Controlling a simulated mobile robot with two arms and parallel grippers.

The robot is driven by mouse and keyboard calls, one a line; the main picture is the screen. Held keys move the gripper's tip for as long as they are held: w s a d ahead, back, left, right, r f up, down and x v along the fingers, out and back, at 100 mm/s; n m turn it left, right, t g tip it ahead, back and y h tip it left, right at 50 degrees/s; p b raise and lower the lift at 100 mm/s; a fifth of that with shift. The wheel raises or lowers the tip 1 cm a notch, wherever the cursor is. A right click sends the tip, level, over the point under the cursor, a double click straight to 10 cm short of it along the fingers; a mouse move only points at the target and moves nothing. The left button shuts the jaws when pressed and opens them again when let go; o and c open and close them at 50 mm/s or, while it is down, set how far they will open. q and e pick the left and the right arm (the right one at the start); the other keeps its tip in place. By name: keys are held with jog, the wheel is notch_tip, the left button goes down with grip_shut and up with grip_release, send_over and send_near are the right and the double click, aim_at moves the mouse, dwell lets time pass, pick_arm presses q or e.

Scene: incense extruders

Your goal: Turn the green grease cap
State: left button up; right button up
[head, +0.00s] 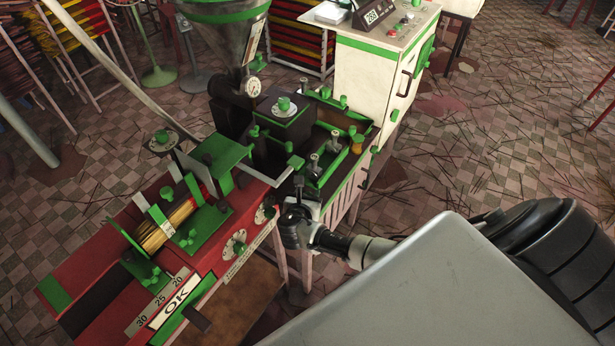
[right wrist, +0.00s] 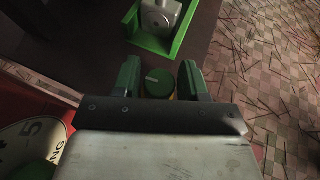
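The green grease cap (right wrist: 159,83) shows in the right wrist view as a round green knob with a pale line on its top. A bit of yellow shows at its lower edge. My right gripper (right wrist: 158,76) has its two dark green fingers on either side of the cap, with narrow dark gaps between. I cannot make out firm contact. In the head view my right gripper (head: 300,207) is at the front edge of the machine, where the red table meets the green-trimmed section. It hides the cap there. My left gripper is in neither view.
A green open-topped tray (right wrist: 160,40) with a grey part lies just beyond the fingers. A white dial (right wrist: 32,143) is at lower left. The red table (head: 215,262) carries bundled sticks (head: 170,225). A white cabinet (head: 372,75) stands behind.

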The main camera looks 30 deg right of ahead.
jog(key=shift+o, duration=1.1)
jog(key=v, duration=1.1)
jog(key=shift+p, duration=0.3)
jog(key=shift+d, duration=0.1)
